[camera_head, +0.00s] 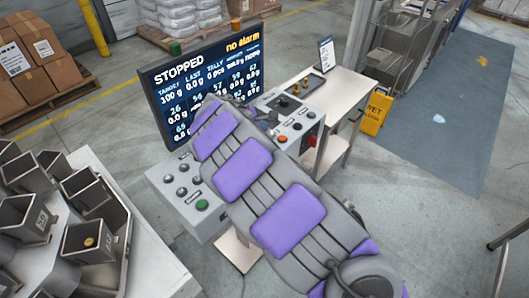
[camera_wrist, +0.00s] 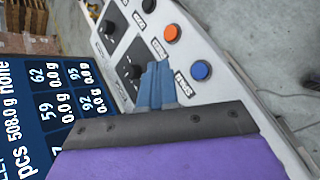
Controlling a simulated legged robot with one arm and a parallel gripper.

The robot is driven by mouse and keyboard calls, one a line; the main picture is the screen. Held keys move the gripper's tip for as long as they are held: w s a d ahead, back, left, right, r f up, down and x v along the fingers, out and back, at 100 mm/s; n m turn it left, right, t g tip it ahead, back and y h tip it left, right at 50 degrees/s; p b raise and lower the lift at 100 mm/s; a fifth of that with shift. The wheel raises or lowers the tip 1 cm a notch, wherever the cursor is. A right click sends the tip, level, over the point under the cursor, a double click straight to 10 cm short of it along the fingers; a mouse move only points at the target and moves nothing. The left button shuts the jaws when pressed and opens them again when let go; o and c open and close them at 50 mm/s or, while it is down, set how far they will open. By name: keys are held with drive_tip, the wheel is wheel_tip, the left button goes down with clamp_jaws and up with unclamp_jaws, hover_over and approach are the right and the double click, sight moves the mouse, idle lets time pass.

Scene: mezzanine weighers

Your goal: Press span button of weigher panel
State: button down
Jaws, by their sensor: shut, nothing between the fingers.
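The weigher panel is a grey sloped console; its face (camera_wrist: 225,88) fills the upper middle of the wrist view. A blue button (camera_wrist: 201,70) sits there, with a small label beside it that seems to read SPAN. An orange button (camera_wrist: 172,33) lies further up the panel. My gripper (camera_wrist: 158,82) is shut and empty, its blue fingertips over the panel to the left of the blue button and apart from it in the picture. In the head view my purple-padded arm crosses the console and hides my gripper; the orange button (camera_head: 282,139) shows there.
A large screen (camera_head: 207,85) reading STOPPED and "no alarm" stands behind the console. Dark rotary switches (camera_wrist: 131,72) are on the panel close to my fingers. A green button (camera_head: 202,204) is at the console's left end. Metal weigh buckets (camera_head: 90,243) stand at left.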

drive_tip(key=f+b, duration=0.3)
drive_tip(key=f, duration=0.1)
drive_tip(key=f+b, duration=0.2)
drive_tip(key=shift+d+b, duration=0.35)
drive_tip(key=shift+a+f, duration=0.25)
drive_tip(key=shift+f, duration=0.95)
drive_tip(key=shift+d, duration=0.15)
drive_tip(key=shift+f, duration=0.1)
idle(0.5)
drive_tip(key=shift+f, duration=0.25)
drive_tip(key=shift+f, duration=0.4)
idle(0.7)
idle(0.3)
drive_tip(key=shift+r+p, duration=0.85)
drive_tip(key=shift+p, duration=0.1)
